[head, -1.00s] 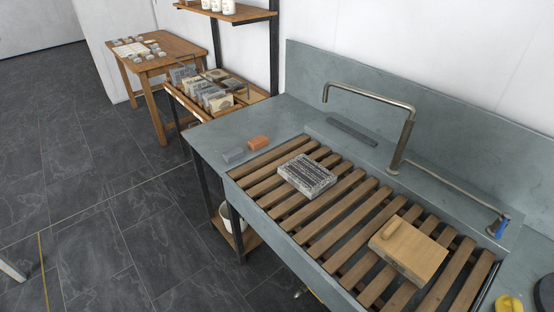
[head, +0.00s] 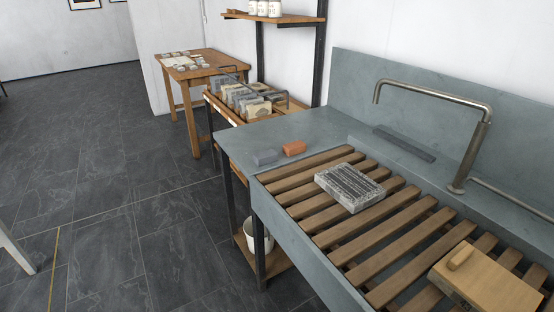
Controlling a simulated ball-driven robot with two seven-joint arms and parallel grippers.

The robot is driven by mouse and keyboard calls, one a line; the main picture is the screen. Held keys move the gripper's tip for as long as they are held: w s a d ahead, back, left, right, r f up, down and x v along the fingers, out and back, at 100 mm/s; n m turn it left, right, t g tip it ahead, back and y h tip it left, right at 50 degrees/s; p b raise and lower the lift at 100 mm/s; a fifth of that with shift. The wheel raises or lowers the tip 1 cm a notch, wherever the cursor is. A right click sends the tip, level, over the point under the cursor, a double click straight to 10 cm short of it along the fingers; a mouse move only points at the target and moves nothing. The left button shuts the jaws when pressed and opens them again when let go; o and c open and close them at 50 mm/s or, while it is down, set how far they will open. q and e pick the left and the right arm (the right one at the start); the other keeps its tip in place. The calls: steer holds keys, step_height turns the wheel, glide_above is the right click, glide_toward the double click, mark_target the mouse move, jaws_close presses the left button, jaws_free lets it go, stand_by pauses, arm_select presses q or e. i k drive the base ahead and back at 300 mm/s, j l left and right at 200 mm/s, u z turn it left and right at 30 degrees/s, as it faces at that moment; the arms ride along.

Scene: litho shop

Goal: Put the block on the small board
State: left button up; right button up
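A grey speckled stone block (head: 349,187) with a streaked top lies flat on the wooden slats of the sink. I cannot tell which of these the task means. A pale wooden board-like piece (head: 495,280) with a raised grip on top rests on the slats at the lower right, partly cut off by the frame. I cannot tell if it is the small board. Neither of my grippers is in view.
The grey sink (head: 300,128) has a tall bent tap (head: 468,150) and a dark bar (head: 404,143) on its back ledge. A rack of stones (head: 250,100), a wooden table (head: 190,65) and a shelf (head: 275,18) stand behind. A white bucket (head: 256,235) sits below. Floor at left is open.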

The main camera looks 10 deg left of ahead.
mark_target(500, 291)
steer(key=j+z, duration=0.15)
steer(key=z, duration=0.25)
steer(key=j+z, duration=0.2)
steer(key=z, duration=0.2)
steer(key=j+z, duration=0.2)
steer(key=z, duration=0.2)
steer(key=i, duration=0.05)
